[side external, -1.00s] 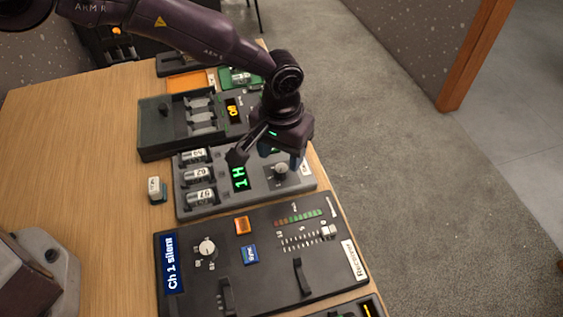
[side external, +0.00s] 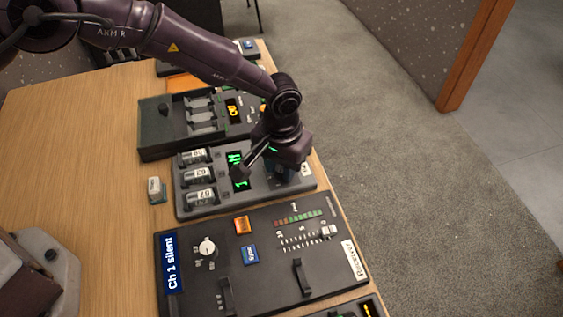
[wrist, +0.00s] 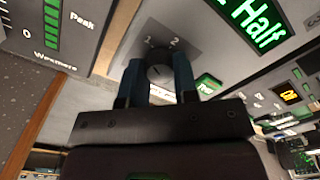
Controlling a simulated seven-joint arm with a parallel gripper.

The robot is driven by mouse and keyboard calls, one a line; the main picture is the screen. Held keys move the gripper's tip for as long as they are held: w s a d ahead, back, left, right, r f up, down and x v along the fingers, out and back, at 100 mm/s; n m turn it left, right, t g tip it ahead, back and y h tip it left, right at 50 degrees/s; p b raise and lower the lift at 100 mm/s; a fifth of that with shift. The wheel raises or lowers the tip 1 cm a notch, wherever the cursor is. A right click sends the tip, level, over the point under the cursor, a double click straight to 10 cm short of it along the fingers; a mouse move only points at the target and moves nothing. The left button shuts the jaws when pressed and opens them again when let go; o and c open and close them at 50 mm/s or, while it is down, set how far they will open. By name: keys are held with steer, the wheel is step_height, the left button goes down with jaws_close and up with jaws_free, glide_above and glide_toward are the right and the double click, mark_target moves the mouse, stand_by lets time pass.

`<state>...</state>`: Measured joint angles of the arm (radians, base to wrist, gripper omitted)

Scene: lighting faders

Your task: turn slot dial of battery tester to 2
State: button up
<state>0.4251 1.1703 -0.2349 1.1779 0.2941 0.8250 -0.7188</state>
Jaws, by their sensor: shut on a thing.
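The battery tester (side external: 215,207) is a grey box with several labelled batteries at its left and a green lit display (side external: 237,170). In the wrist view the display (wrist: 250,22) reads "Half" at its visible end. The slot dial (wrist: 158,73) is a dark round knob on a grey plate marked 1 and 2. My gripper (wrist: 160,62) is shut on the dial, with one blue finger on each side. In the side view my gripper (side external: 279,176) is down at the tester's right part and hides the dial. I cannot tell where the dial's pointer stands.
A dark mixer panel (side external: 270,265) with faders and a "Ch 1 silent" screen lies in front of the tester. A charger box (side external: 160,125) stands behind it.

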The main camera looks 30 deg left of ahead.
steer(key=m, duration=1.1)
steer(key=shift+m, duration=0.4)
stand_by(0.4)
steer(key=o, duration=0.9)
step_height(320, 180, up, 13)
